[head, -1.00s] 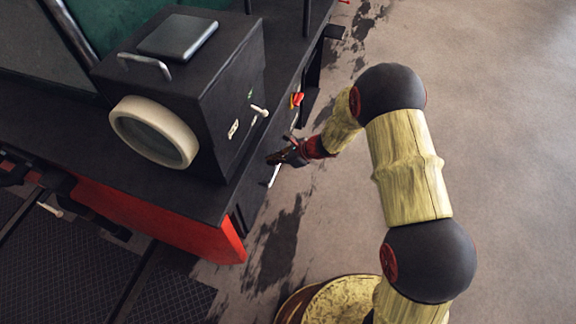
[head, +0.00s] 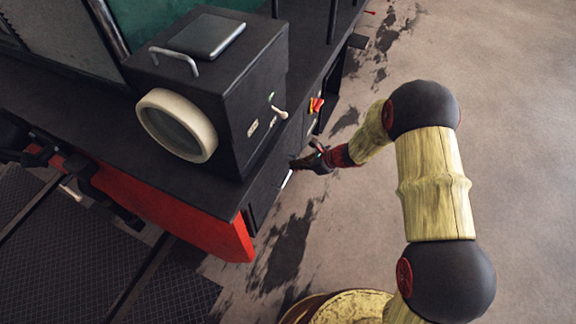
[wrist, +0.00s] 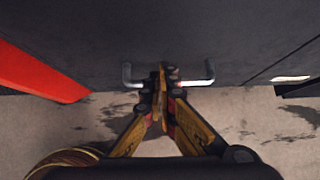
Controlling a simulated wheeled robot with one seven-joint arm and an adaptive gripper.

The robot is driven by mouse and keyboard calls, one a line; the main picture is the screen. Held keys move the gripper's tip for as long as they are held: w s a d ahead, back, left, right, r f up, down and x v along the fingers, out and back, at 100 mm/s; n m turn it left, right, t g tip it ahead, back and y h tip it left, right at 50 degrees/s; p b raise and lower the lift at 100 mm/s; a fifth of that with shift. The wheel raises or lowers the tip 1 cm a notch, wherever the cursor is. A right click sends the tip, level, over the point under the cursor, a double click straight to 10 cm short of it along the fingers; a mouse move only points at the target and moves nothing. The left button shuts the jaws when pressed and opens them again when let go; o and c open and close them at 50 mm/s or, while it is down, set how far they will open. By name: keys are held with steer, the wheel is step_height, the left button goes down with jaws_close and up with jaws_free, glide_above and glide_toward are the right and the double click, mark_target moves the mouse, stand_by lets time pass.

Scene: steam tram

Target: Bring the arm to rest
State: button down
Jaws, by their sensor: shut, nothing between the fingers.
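My gripper (head: 297,163) is beside the dark side of the tram, at a small silver handle (head: 286,180) below the lamp box. In the wrist view my gripper (wrist: 163,72) has its fingertips together with nothing between them. They cover the middle of the handle (wrist: 205,77), whose two bent ends show on either side. I cannot tell whether the fingers touch it. My arm (head: 435,185) is bent, with its elbow raised to the right of the tram.
A black lamp box (head: 220,95) with a round cream-rimmed lens (head: 177,125) stands on the tram. A red and yellow lever (head: 316,105) is on the tram's side. A red beam (head: 180,212) runs along its end. Open floor (head: 525,130) lies to the right.

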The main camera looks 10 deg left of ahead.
steer(key=p+v, duration=0.3)
steer(key=v, duration=0.6)
steer(key=shift+d+r, duration=0.2)
steer(key=shift+r, duration=0.1)
